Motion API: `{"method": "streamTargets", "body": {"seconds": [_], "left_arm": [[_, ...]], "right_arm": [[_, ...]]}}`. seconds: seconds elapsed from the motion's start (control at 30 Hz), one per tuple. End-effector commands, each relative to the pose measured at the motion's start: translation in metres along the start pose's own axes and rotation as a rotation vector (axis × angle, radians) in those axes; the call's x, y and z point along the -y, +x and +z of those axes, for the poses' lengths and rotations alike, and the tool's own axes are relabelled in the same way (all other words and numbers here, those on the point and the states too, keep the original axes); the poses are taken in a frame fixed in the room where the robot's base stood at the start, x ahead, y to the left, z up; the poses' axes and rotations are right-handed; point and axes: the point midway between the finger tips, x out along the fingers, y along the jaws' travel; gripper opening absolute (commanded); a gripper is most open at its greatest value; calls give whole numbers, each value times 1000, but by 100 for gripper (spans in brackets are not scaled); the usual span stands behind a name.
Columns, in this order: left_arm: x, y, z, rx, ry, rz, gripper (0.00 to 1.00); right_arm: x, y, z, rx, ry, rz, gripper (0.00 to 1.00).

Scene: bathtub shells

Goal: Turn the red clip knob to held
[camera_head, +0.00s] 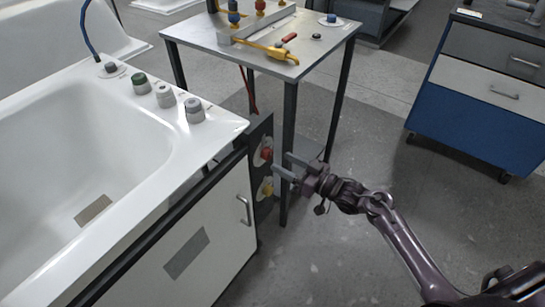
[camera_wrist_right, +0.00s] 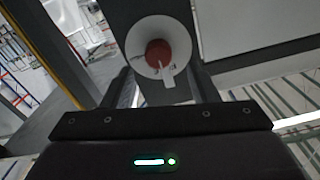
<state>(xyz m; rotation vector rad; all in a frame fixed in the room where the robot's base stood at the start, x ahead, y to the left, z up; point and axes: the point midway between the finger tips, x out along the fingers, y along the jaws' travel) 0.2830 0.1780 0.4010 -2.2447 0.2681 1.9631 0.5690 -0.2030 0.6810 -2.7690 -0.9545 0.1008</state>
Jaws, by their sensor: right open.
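The red clip knob (camera_head: 266,153) is on the dark panel at the end of the tub cabinet. In the right wrist view the red knob (camera_wrist_right: 157,52) sits on a white round plate (camera_wrist_right: 133,42), with a white pointer (camera_wrist_right: 168,76) aimed down the picture and slightly right. Small marks on the plate are unreadable. My right gripper (camera_head: 283,165) is open and empty, just right of the panel. In its wrist view the two fingers (camera_wrist_right: 160,76) stand on either side of the knob's line, apparently short of it. My left gripper is out of view.
A yellow knob (camera_head: 267,188) sits below the red one on the dark panel (camera_head: 262,134). The white bathtub (camera_head: 60,150) is at left. A metal table (camera_head: 310,50) has legs close behind the gripper. A blue cabinet (camera_head: 470,120) stands at right, with open floor between.

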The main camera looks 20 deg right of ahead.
Motion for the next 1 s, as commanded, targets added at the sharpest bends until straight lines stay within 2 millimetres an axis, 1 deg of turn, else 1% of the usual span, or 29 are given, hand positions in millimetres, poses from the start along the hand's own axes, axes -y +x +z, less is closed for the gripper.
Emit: {"method": "streamTargets", "body": {"seconds": [0.03,0.1,0.23,0.4,0.6,0.67,0.93,0.97,1.0], "left_arm": [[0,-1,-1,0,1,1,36],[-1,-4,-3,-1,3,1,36],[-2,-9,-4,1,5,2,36],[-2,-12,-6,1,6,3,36],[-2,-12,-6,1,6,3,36],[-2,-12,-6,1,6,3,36],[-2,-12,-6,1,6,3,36],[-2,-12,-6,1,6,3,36],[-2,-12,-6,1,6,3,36]], "right_arm": [[0,10,0,-3,0,-1,54],[0,20,0,-1,0,0,54],[0,34,1,0,1,1,54],[0,41,1,2,0,2,54],[0,41,1,3,0,2,54],[0,41,1,3,0,2,47],[0,41,1,3,0,2,12],[0,41,1,3,0,2,9],[0,41,1,3,0,2,9]]}}
